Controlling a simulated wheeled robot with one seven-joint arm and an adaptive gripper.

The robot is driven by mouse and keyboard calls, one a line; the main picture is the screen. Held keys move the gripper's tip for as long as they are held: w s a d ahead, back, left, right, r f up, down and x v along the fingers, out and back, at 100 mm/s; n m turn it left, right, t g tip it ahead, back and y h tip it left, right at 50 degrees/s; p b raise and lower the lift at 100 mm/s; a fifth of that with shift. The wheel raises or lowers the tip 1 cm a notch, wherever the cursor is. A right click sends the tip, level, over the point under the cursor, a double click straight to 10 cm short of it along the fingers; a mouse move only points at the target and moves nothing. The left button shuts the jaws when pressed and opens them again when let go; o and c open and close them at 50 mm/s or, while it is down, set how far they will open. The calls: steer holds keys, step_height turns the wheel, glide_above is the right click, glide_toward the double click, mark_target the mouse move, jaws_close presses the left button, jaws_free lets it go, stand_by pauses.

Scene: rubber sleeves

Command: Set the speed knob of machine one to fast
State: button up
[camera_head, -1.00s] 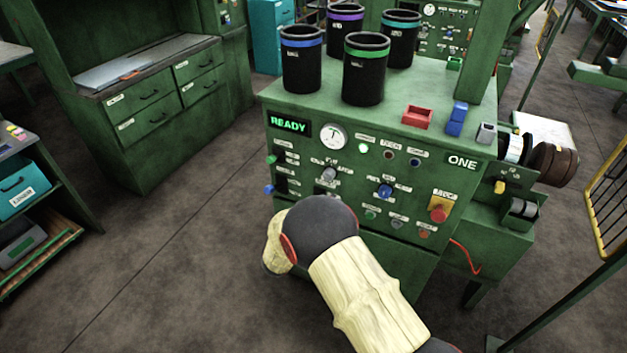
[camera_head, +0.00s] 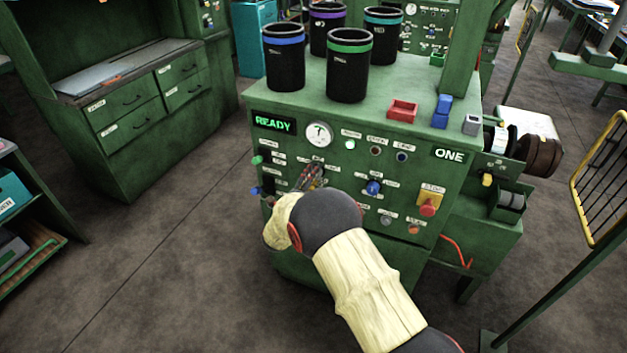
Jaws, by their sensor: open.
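Machine one (camera_head: 290,205) is a green cabinet with a lit READY display (camera_head: 273,124) and a ONE plate (camera_head: 449,153). My gripper (camera_head: 312,172) is open at the left middle of the front panel, in front of the spot where a grey knob showed; that knob is now hidden. I cannot tell whether the fingers touch it. A blue knob (camera_head: 373,187) stands to the right of my gripper. The small labels are too blurred to tell which knob is for speed or how it is set.
A red stop button (camera_head: 428,207) on a yellow plate sits at the panel's right. Small levers, one green (camera_head: 257,160), line its left edge. Several black canisters (camera_head: 348,75), a red tray (camera_head: 402,111) and a blue block (camera_head: 441,112) stand on top. The floor at left is clear.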

steer(key=shift+w, duration=0.2)
steer(key=shift+c, duration=0.8)
steer(key=c, duration=1)
